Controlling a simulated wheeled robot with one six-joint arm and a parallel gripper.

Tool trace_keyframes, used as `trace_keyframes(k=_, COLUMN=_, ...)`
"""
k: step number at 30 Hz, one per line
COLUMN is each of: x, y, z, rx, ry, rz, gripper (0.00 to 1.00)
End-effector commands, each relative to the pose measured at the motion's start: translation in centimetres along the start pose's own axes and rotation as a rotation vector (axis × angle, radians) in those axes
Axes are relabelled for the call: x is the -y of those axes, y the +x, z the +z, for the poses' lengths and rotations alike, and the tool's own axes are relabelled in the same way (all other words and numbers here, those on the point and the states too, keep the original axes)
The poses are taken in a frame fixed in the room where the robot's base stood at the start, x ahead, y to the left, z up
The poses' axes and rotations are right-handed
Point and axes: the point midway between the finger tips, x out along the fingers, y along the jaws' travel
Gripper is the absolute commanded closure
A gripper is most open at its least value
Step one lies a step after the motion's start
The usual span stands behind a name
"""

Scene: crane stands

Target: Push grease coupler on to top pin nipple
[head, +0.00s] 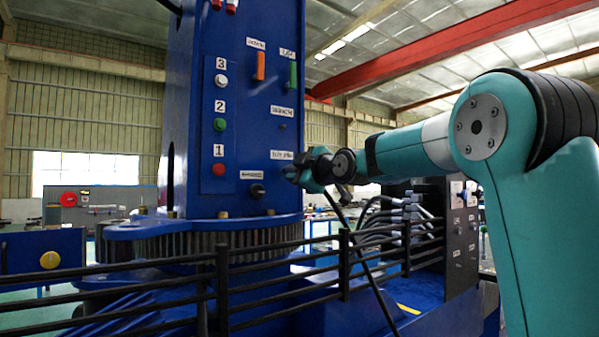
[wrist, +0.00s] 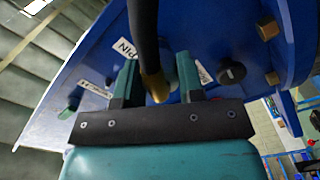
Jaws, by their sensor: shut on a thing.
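My gripper (head: 305,171) is at the right edge of the blue column's face, beside a small white label (head: 282,155). In the wrist view my gripper (wrist: 160,74) has its two green fingers on either side of the brass grease coupler (wrist: 155,87). It is shut on the coupler. A black hose (wrist: 143,35) runs from the coupler, and in the head view the hose (head: 372,275) hangs down from my gripper. A label reading "PIN" (wrist: 125,48) is close by on the blue panel. The top pin nipple cannot be made out, and I cannot tell whether the coupler touches it.
The blue column (head: 232,110) carries buttons numbered 1 to 3. A black knob (wrist: 232,72) sits close right of my fingers. Black railings (head: 345,265) cross in front. A panel with hoses (head: 400,215) stands right of the column.

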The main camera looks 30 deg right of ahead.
Motion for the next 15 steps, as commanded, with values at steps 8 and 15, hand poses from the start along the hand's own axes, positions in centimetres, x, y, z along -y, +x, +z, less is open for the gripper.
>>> trace_keyframes(k=8, x=0.0, y=0.7, z=-0.1, rx=-0.001, ry=0.0, rz=0.0, gripper=0.91)
trace_keyframes(k=15, x=0.0, y=1.2, z=-0.1, rx=-0.002, ry=0.0, rz=0.0, gripper=0.91)
